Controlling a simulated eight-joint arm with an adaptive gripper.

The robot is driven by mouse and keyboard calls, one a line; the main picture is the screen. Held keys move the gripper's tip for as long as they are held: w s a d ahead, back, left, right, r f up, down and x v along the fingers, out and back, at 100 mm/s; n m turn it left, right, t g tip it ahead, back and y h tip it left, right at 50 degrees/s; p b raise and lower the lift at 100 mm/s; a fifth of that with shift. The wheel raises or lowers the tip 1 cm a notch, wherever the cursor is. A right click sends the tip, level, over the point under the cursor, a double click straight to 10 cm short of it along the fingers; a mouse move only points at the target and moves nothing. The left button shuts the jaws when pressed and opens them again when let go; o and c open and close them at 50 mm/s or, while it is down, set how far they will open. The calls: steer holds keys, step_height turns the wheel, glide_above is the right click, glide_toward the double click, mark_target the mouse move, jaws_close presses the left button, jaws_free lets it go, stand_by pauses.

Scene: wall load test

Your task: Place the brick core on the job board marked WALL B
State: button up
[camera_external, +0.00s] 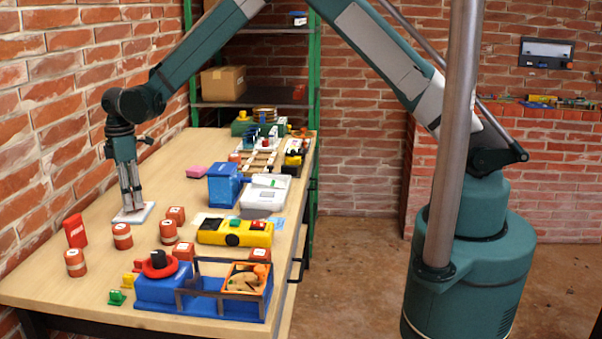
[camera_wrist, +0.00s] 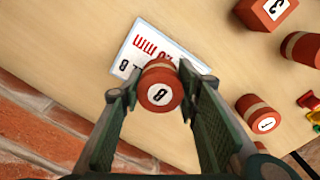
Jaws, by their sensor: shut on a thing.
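My gripper (camera_external: 132,207) points down at the left side of the workbench, close above a white board. In the wrist view my gripper (camera_wrist: 158,80) is shut on a red-brown brick core (camera_wrist: 160,95), a cylinder with a pale band and a white end label that looks like B. The job board (camera_wrist: 150,47) lies flat beneath, its upside-down print partly covered by the core; an "L B" shows at its edge. The board also shows in the external view (camera_external: 146,208). I cannot tell whether the core touches the board. The core is hard to make out in the external view.
The brick wall runs close along the left.

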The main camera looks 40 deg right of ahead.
steer(key=shift+f, duration=0.6)
steer(key=shift+f, duration=0.15)
steer(key=o, duration=1)
step_height(320, 180, up, 12)
steer(key=shift+r+p, duration=0.2)
steer(key=shift+p, duration=0.25)
stand_by(0.4)
